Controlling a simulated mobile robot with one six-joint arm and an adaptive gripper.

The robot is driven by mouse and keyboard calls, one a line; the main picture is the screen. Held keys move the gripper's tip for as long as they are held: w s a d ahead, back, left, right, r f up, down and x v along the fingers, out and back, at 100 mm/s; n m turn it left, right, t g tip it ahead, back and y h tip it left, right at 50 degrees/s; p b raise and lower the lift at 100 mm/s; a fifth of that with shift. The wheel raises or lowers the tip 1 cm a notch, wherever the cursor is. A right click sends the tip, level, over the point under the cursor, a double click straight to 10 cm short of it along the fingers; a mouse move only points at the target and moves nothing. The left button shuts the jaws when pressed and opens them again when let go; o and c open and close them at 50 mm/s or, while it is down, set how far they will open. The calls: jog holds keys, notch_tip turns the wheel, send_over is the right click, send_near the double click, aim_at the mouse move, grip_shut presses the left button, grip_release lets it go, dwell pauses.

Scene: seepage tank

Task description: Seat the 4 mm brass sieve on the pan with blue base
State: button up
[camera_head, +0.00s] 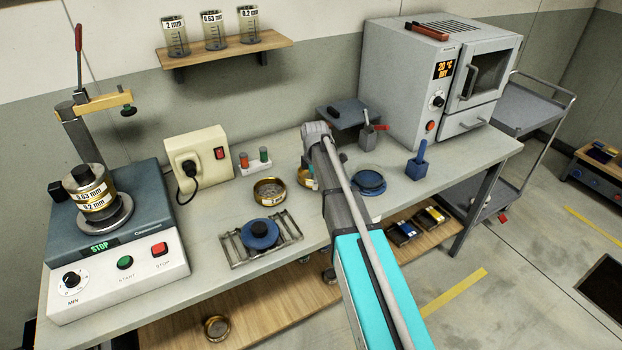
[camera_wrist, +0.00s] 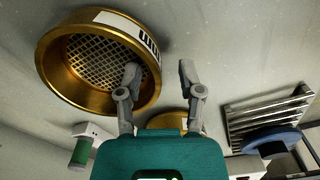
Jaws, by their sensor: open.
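A brass sieve (camera_wrist: 98,62) with coarse mesh and a white label ending in "mm" fills the left of the wrist view; its number is not readable. My gripper (camera_wrist: 160,72) is open at its rim, one finger over the rim and the other outside it, holding nothing. In the head view a labelled brass piece (camera_head: 306,179) is mostly hidden by my arm, and seems to be this sieve. A low round dark-blue piece (camera_head: 369,181) lies right of my arm; I cannot tell whether it is the blue-based pan.
Another brass ring (camera_head: 269,191) stands left of my arm. A metal rack (camera_head: 285,226) holds a blue disc with a black knob (camera_head: 259,232). A shaker (camera_head: 117,245) carries stacked sieves. Green-capped (camera_head: 264,154) and red-capped bottles stand behind. A blue holder (camera_head: 416,168) stands right.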

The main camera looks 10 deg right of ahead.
grip_shut()
jog(key=shift+r, duration=0.25)
dwell(0.4)
notch_tip(320, 180, up, 2)
jog(key=p, duration=0.2)
jog(key=shift+r+p, duration=0.1)
jog(key=shift+p, duration=0.2)
jog(key=s+d+r+p, duration=0.2)
jog(key=s+r+p, duration=0.8)
jog(key=s, duration=0.3)
jog(key=shift+s+d+r, duration=0.15)
jog(key=shift+s+d, duration=0.2)
jog(key=shift+s, duration=0.05)
jog(key=shift+d, duration=0.15)
